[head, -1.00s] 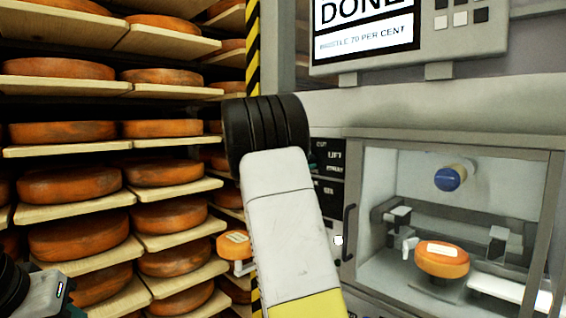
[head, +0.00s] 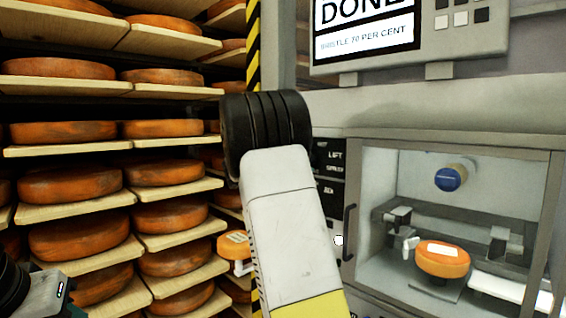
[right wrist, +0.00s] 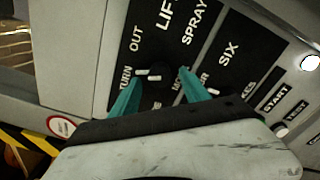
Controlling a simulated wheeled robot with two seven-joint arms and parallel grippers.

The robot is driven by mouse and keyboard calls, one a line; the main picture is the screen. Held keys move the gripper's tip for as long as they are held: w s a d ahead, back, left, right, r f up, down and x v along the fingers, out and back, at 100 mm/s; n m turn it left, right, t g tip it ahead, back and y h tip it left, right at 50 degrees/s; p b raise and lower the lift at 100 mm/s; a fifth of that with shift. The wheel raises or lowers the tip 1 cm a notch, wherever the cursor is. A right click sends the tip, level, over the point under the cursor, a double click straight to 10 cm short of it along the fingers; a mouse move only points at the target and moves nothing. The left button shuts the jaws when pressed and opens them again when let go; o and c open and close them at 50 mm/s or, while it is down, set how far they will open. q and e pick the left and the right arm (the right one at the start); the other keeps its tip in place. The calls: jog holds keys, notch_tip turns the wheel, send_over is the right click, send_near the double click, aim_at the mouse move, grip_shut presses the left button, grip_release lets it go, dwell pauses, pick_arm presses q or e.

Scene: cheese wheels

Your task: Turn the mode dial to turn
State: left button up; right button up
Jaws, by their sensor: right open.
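The mode dial (right wrist: 154,75) is a dark knob with white marks on the black panel, seen in the right wrist view. The words TURN, OUT, LIFT and SPRAY are printed around it. My right gripper (right wrist: 157,90) is open, its two teal fingers on either side of the dial. I cannot tell whether they touch it. In the head view my right forearm hides the dial and that gripper; part of the black panel (head: 331,160) shows beside it.
A screen (head: 366,38) reading DONE hangs above. A glass-fronted chamber (head: 400,170) at right holds an orange cheese wheel (head: 443,268) and a blue-ended roller (head: 449,179). Shelves (head: 68,153) of cheese wheels fill the left. A START button (right wrist: 280,129) sits on the panel.

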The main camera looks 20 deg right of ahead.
jog(key=v, duration=0.5)
jog(key=shift+s+a, duration=0.2)
jog(key=shift+a, duration=0.1)
